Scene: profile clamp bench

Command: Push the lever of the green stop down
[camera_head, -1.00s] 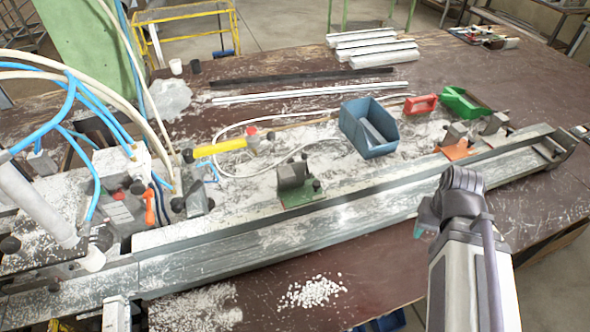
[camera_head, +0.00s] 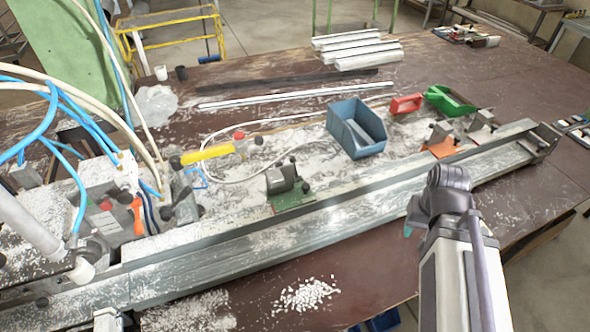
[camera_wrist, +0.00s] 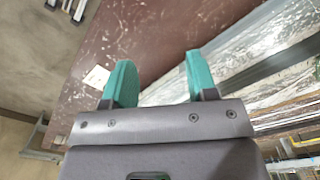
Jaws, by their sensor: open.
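The green stop (camera_head: 291,196) sits on the bench at the middle of the rail's far side, with a grey block and a dark knob on its green base. How its lever stands is too small to tell. My gripper (camera_head: 408,230) is to the right of the stop and nearer the camera, over the rail's near side, apart from the stop. In the wrist view my gripper (camera_wrist: 158,80) shows two teal fingers spread apart with nothing between them. The green stop does not show clearly in the wrist view.
The long metal rail (camera_head: 240,252) crosses the bench. An orange stop (camera_head: 440,147) stands farther right. A blue bin (camera_head: 357,128), red bin (camera_head: 406,104) and green bin (camera_head: 450,100) stand behind. A yellow-handled tool (camera_head: 208,153) lies left. White chips (camera_head: 305,294) lie in front.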

